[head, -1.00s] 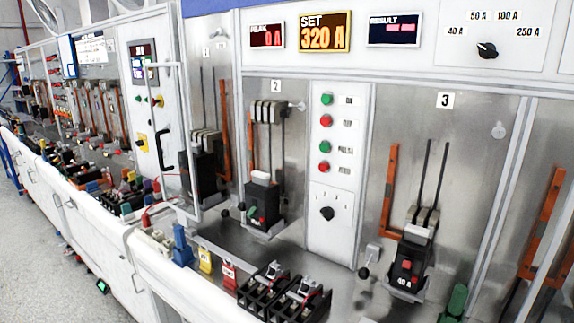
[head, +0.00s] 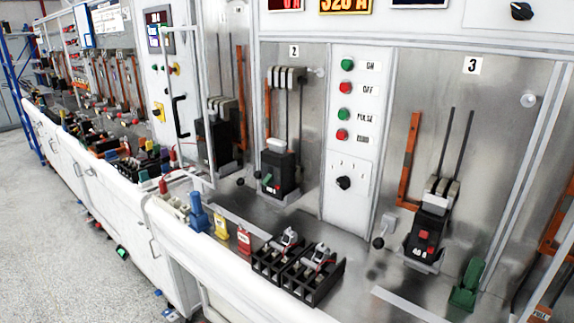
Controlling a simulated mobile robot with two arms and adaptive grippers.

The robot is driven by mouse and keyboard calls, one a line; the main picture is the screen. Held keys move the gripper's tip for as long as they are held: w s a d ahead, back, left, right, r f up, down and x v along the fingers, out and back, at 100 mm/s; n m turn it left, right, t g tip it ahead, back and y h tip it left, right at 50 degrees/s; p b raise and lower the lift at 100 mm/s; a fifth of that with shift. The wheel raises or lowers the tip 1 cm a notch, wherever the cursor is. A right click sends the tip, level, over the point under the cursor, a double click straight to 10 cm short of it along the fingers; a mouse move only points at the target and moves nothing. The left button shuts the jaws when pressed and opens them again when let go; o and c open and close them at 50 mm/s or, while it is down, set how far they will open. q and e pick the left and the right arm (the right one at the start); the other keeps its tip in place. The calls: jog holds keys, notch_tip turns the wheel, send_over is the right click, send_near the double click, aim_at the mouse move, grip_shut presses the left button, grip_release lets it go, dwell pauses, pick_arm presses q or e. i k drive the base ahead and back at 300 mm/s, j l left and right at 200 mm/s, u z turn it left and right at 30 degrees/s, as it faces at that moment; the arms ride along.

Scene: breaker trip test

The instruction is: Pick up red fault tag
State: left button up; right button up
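A small red tag (head: 245,241) stands on the bench near its front edge, left of the black breaker holders. A yellow tag (head: 220,227) stands just to its left. The print on both is too small to read. Neither of my grippers shows in the head view.
Black holders with grey clamps (head: 297,270) sit right of the red tag. A blue object (head: 197,212) stands left of the yellow tag. A breaker (head: 427,238) is at station 3, with a green object (head: 466,285) beside it. The bench's raised white front edge (head: 240,284) runs in front.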

aim_at(244, 238)
jog(key=k+l+z, duration=0.15)
jog(key=l+z, duration=0.2)
jog(key=k+l+z, duration=0.1)
jog(key=l+z, duration=0.25)
jog(key=u, duration=1.35)
